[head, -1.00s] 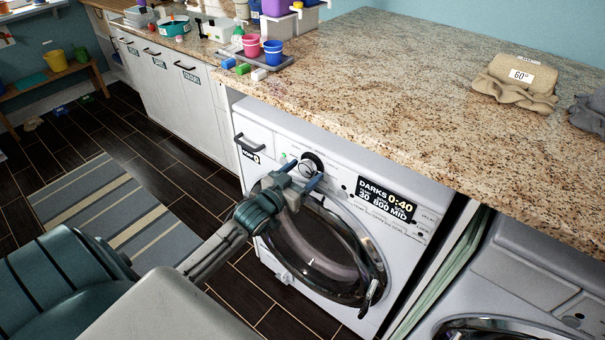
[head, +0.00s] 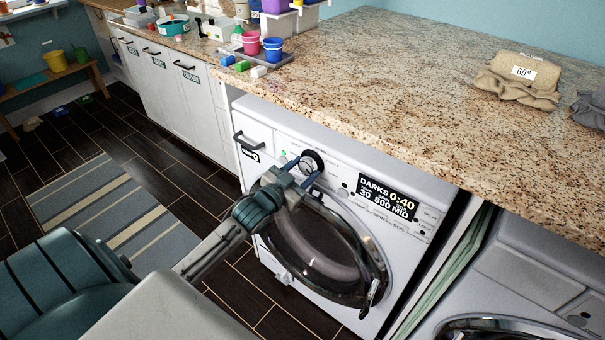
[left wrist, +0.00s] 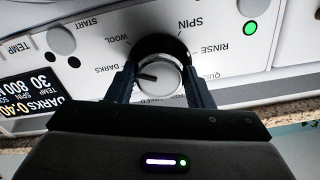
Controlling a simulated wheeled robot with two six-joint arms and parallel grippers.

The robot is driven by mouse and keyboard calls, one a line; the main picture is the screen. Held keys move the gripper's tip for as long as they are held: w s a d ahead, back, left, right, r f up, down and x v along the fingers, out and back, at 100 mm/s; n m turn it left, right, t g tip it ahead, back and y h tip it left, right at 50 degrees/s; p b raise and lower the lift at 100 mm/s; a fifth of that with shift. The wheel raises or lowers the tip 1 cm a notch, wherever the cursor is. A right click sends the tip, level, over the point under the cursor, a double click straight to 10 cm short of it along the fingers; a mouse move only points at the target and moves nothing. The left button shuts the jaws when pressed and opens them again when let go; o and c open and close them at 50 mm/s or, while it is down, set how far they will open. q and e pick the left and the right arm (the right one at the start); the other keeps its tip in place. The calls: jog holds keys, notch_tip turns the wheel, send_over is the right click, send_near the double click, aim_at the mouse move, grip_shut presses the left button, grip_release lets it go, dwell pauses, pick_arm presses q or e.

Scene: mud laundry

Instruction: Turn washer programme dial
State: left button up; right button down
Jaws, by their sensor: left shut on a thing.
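The washer (head: 325,245) stands under the counter with its round dark door shut. Its programme dial (left wrist: 157,76) is a silver knob on a black ring, with a dark pointer mark toward the word DARKS in the left wrist view. In the head view the dial (head: 313,160) is partly covered. The display (head: 387,200) reads DARKS 0:40, 30, 800, MID. My left gripper (head: 303,175) is at the dial; in the left wrist view its two fingers (left wrist: 158,85) are on either side of the knob, shut on it. My right gripper is not in view.
The granite counter (head: 400,80) overhangs the washer's top. The detergent drawer with a dark handle (head: 251,144) is left of the dial. A second white machine (head: 530,280) stands at the right. A striped rug (head: 115,205) lies on the dark floor.

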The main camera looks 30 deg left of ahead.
pick_arm(q)
jog(key=m+b, duration=0.1)
jog(key=m, duration=0.2)
jog(key=shift+m+b, duration=0.4)
jog(key=shift+m, duration=0.4)
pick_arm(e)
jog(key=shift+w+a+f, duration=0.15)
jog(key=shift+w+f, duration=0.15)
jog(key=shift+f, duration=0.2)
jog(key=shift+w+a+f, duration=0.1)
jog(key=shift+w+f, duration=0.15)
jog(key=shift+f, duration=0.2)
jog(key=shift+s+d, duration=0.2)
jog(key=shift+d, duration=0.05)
pick_arm(q)
jog(key=o, duration=1)
